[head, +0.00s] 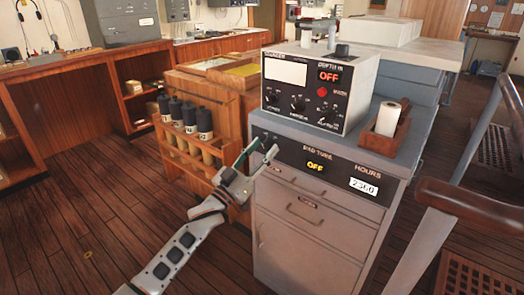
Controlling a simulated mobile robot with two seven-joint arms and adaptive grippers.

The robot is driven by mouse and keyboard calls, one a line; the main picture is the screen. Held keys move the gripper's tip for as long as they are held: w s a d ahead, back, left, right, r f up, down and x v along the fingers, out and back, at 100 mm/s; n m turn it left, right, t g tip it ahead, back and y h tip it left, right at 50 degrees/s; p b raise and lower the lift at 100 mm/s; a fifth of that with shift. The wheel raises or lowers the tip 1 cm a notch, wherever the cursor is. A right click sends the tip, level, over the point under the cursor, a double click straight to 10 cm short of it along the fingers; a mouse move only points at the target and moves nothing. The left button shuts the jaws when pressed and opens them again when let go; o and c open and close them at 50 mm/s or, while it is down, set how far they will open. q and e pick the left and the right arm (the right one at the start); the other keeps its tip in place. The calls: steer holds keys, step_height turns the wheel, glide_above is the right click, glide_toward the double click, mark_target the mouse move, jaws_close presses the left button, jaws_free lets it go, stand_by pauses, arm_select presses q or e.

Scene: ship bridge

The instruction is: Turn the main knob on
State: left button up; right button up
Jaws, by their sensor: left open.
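A grey control unit (312,88) stands on a grey cabinet and has several black knobs on its front, among them a left one (271,100), a middle one (297,105) and a right one (326,111). The small labels are too blurred to tell which is the main knob. A display (330,76) on the unit reads OFF in red. My left gripper (264,154) is open and empty, in front of the left end of the cabinet's dark panel (338,171), below the unit. It hides that part of the panel. My right gripper is not in view.
The panel has a yellow OFF display (316,167) and an hours counter (365,187). A wooden holder with a white roll (388,118) stands right of the unit. A wooden rack (190,150) with dark-capped tubes stands at left. A wooden handrail (470,200) crosses the right side.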

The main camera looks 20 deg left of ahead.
arm_select(q)
steer(key=c, duration=1.1)
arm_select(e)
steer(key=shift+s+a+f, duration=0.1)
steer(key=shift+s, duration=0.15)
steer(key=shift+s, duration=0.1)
